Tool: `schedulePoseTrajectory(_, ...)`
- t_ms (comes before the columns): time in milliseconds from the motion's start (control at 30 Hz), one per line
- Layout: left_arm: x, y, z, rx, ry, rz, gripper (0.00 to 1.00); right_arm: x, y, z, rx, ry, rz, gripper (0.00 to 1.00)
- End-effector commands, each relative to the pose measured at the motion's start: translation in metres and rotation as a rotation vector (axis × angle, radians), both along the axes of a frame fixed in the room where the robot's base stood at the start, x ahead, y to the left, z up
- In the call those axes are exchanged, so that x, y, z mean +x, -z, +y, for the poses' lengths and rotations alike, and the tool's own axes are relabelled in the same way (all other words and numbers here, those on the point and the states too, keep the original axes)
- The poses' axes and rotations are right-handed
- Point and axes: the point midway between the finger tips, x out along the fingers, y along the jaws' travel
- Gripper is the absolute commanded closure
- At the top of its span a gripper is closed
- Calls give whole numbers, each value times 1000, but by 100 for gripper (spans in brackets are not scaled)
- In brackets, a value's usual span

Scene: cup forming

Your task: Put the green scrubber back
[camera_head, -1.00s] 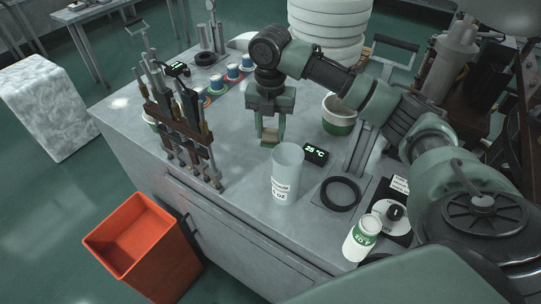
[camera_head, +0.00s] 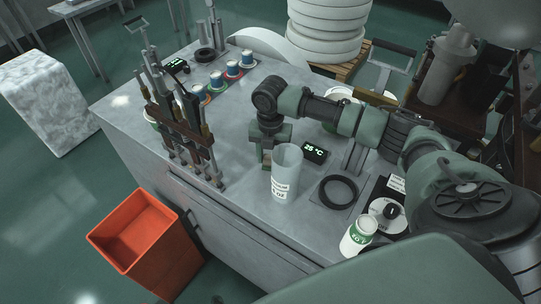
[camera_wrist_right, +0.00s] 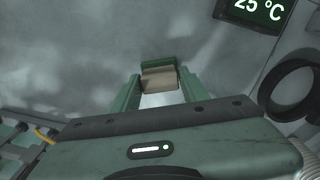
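The green scrubber (camera_wrist_right: 158,78), a small tan block with a green face, sits between the fingertips of my right gripper (camera_wrist_right: 158,90) in the right wrist view. The fingers flank it closely on both sides, and the gripper looks shut on it. In the head view my right gripper (camera_head: 272,152) points down low over the grey bench, just behind and left of the clear cylinder; the scrubber is mostly hidden there. I cannot tell whether it touches the bench. My left gripper is not in view.
A clear labelled cylinder (camera_head: 285,178) stands beside the gripper, with a 25 °C display (camera_head: 315,152) and a black ring (camera_head: 338,191) to its right. A tool rack (camera_head: 182,125) stands left. Several coloured cups (camera_head: 232,69) are behind. An orange bin (camera_head: 135,240) stands on the floor.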

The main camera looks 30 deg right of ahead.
Motion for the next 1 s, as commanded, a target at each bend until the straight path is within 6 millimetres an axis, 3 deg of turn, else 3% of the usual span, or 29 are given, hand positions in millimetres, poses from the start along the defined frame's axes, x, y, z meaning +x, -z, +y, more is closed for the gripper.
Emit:
schedulePoseTrajectory(467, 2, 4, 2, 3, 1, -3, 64, 1, -7, 0, 1, -1, -4, 39)
schedulePoseTrajectory(1000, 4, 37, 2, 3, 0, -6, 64, 1, -107, 0, 1, -1, -4, 39)
